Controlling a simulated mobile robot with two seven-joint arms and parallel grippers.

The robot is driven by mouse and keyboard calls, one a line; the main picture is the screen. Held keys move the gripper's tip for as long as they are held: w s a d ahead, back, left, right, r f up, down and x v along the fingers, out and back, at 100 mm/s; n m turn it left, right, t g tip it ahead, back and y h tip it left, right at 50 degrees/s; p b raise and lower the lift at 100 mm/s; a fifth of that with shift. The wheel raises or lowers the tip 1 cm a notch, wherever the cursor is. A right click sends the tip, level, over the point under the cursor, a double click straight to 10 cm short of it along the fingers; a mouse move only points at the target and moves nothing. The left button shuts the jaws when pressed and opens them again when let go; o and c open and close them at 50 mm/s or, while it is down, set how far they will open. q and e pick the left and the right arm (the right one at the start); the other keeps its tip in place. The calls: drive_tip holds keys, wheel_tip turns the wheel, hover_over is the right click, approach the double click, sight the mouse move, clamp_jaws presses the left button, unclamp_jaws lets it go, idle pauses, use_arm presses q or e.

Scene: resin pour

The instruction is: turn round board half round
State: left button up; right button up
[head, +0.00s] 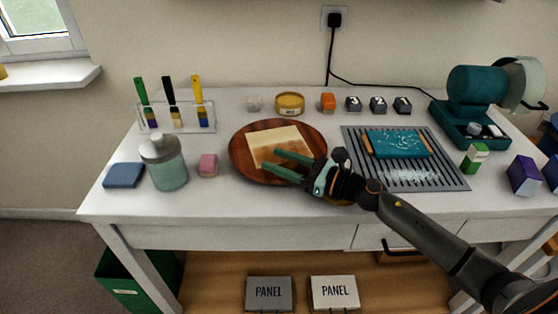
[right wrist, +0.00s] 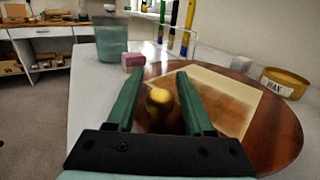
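The round board (head: 245,140) is a dark brown wooden disc on the white table, and it also shows in the right wrist view (right wrist: 275,133). A pale square panel (head: 283,137) lies on it, seen in the right wrist view too (right wrist: 222,95). My right gripper (head: 273,158) is open, its green fingers reaching over the board's front part. In the right wrist view, a rounded brass knob (right wrist: 159,99) shows between the spread fingers (right wrist: 161,75), not visibly gripped. Whether a finger touches it, I cannot tell. My left gripper is not in view.
A pink block (head: 208,165), a grey-green bottle (head: 168,167) and a blue block (head: 124,176) stand left of the board. A yellow wax tin (head: 290,103) stands behind it.

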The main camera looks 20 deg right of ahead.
sight(306, 172)
drive_tip(key=shift+o, duration=0.4)
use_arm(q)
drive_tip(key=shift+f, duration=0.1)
use_arm(e)
drive_tip(key=shift+s+d, duration=0.15)
drive_tip(key=b+v, duration=0.2)
drive_tip(key=v, duration=0.4)
drive_tip(key=shift+s+f, duration=0.1)
drive_tip(key=shift+f, duration=0.05)
drive_tip(key=v, duration=0.4)
drive_tip(key=shift+s+d+b, duration=0.15)
drive_tip(key=shift+b, duration=0.15)
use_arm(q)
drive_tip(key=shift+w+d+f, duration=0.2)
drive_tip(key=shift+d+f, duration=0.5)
use_arm(e)
drive_tip(key=shift+s+d, duration=0.4)
drive_tip(key=shift+s, duration=0.2)
